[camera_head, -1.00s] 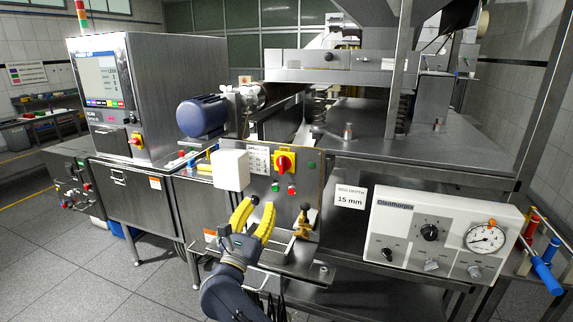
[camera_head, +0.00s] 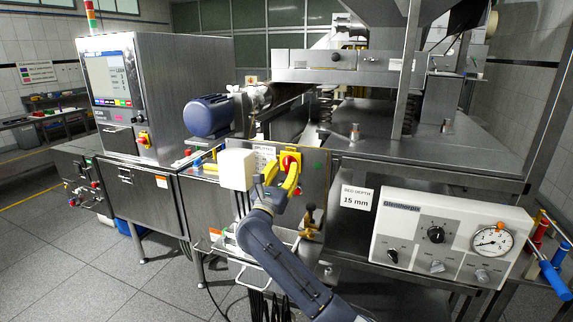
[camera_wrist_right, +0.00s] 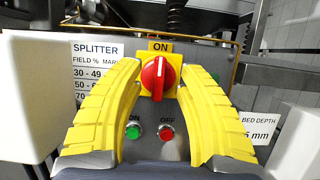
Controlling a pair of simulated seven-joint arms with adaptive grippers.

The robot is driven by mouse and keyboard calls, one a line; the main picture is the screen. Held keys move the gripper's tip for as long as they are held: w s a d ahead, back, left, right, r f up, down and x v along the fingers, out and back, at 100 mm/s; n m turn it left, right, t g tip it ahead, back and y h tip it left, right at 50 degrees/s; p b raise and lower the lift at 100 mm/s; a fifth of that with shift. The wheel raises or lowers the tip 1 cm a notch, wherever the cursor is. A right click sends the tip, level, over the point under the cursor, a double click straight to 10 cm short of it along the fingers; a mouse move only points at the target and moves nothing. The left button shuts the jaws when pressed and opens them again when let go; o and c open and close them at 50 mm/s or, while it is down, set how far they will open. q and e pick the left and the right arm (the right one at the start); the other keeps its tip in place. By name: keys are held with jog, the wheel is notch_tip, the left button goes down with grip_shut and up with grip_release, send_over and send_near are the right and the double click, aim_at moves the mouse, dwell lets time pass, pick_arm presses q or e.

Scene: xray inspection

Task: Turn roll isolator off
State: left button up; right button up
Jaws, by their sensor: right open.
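The roll isolator is a red rotary knob (camera_wrist_right: 157,77) on a yellow plate marked ON, on the grey control panel. Its grip bar stands upright in the right wrist view. In the head view the knob (camera_head: 289,161) shows partly behind my right gripper (camera_head: 281,172). My right gripper (camera_wrist_right: 159,82) is open, with its yellow fingers on either side of the knob in the picture. I cannot tell whether they touch it. The gap between the fingers is empty below the knob. My left gripper is not in view.
A green ON button (camera_wrist_right: 133,131) and a red OFF button (camera_wrist_right: 166,131) sit below the knob. A white box (camera_head: 237,169) juts out at the panel's left. A white gauge unit (camera_head: 450,238) stands at right. A blue motor (camera_head: 209,116) is above left.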

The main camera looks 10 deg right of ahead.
jog(key=shift+x, duration=1.3)
jog(key=shift+c, duration=0.5)
grip_shut()
